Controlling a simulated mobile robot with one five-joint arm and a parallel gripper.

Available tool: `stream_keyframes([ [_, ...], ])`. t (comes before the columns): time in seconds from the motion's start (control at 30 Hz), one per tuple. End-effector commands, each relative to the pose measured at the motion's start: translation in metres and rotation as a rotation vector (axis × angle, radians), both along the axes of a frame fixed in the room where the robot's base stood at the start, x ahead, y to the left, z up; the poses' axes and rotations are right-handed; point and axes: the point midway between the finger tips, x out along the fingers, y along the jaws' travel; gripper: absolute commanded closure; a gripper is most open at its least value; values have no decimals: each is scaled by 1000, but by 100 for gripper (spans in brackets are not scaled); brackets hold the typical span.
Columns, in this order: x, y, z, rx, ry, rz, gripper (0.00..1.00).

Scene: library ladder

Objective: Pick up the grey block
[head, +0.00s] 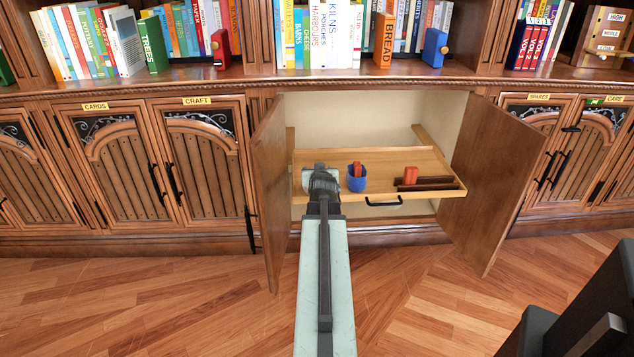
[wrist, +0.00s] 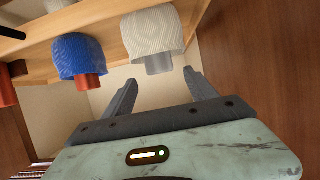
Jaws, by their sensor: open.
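The grey block (wrist: 158,65) sticks out of a white ribbed cup (wrist: 152,32) in the wrist view, which shows the scene upside down. The cup stands on the wooden pull-out tray (head: 385,160) inside the open cabinet. My gripper (wrist: 161,79) is open and empty, with its two fingertips close to the block, one on either side in the picture. Whether they touch it I cannot tell. In the head view my gripper (head: 322,178) is over the tray's left part and hides the block and most of the white cup.
A blue cup (head: 357,183) with a red block (head: 356,168) stands just right of my gripper. Another red block (head: 411,175) stands by dark brown strips at the tray's right. Open cabinet doors flank the tray, left (head: 270,190) and right (head: 497,185).

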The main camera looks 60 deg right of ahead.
Motion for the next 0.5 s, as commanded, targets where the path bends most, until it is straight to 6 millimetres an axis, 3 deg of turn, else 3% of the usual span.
stream_keyframes([
  [0.33,27,-35,-23,-1,1,-1,34],
  [0.5,28,-37,-21,0,1,-2,34],
])
